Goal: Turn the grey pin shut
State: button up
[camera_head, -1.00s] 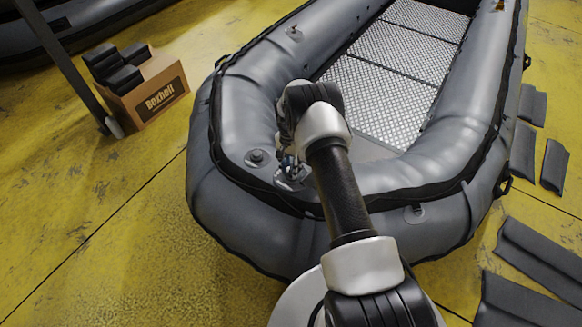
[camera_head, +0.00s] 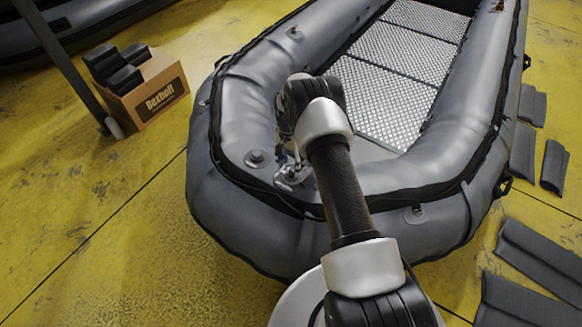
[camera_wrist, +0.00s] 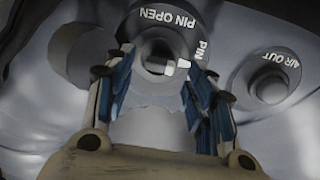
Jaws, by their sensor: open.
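The grey pin (camera_wrist: 157,64) sits in the middle of a round valve plate (camera_wrist: 178,22) lettered "PIN OPEN", with a second "PIN" label cut off by a finger. A small white mark shows on the right of the pin. My gripper (camera_wrist: 160,88) is open, its blue-padded fingers to the left and right in front of the pin, holding nothing. I cannot tell whether they touch it. In the head view my gripper (camera_head: 286,163) is above the valve (camera_head: 291,177) at the boat's near end, partly hidden by my arm.
A second valve lettered "AIR OUT" (camera_wrist: 270,88) lies right of the pin in the wrist view. The grey inflatable boat (camera_head: 232,110) has a metal floor. A cardboard box (camera_head: 150,95) stands at the left, and dark flat panels (camera_head: 540,262) lie at the right.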

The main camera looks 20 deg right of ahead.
notch_tip(320, 180, up, 10)
jog(key=w, duration=0.1)
jog(key=shift+w+d+f, duration=0.15)
jog(key=shift+w, duration=0.1)
